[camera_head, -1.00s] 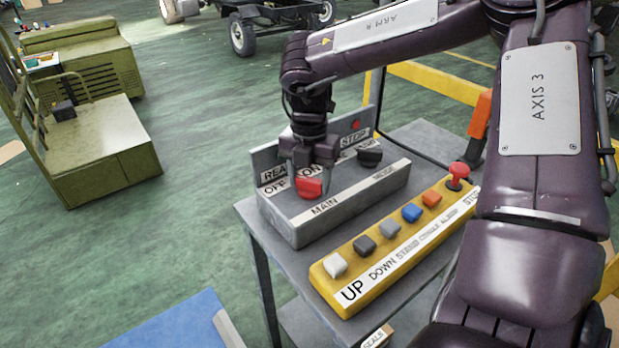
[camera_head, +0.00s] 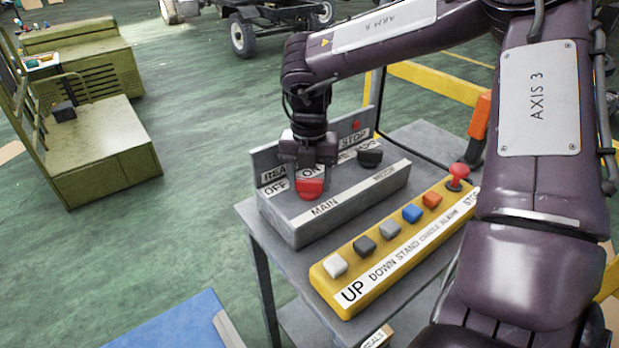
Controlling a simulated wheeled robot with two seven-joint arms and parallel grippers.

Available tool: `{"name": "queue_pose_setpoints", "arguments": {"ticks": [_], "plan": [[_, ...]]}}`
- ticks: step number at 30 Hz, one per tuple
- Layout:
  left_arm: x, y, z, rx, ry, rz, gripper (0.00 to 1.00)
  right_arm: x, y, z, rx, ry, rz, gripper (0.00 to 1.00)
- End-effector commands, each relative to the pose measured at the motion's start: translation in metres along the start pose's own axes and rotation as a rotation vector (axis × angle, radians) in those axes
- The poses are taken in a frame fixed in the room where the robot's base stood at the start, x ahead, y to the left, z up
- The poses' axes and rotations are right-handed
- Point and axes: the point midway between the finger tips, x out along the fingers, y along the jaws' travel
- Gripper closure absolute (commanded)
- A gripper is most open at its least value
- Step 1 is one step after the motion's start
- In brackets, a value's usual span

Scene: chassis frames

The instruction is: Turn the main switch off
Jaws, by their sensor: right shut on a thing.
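The main switch (camera_head: 311,189) is a red knob on the grey switch box (camera_head: 292,229), above the label MAIN. Labels OFF and ON stand behind it, OFF to the left. My right gripper (camera_head: 309,178) comes down from above and is shut on the red knob. The fingers hide the knob's upper part, so its exact setting is hard to tell. My left gripper is not in view.
A dark knob (camera_head: 370,155) sits on the same box to the right. A yellow button panel (camera_head: 375,270) with several coloured buttons and a red mushroom stop (camera_head: 459,172) lies in front on the grey table (camera_head: 425,140).

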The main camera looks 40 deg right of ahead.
Motion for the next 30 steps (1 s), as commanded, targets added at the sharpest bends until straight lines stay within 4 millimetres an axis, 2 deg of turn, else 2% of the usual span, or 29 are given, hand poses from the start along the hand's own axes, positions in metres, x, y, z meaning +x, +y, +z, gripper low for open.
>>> {"name": "queue_pose_setpoints", "arguments": {"ticks": [1,5,15,17,27,30], "plan": [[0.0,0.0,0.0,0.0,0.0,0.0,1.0,-0.003,0.002,0.002,-0.004,-0.007,0.005,0.41],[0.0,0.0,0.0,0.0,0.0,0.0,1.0,-0.002,0.001,0.001,-0.003,-0.005,0.004,0.24],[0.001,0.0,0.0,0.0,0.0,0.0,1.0,-0.004,0.001,0.001,-0.001,-0.003,0.002,0.24],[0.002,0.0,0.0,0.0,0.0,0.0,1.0,-0.01,0.001,0.001,-0.001,-0.006,0.002,0.24],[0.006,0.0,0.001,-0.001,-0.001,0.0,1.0,-0.065,0.001,0.001,-0.002,-0.008,0.003,0.24],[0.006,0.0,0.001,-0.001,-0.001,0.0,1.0,-0.074,0.001,0.001,-0.001,-0.006,0.001,0.24]]}}
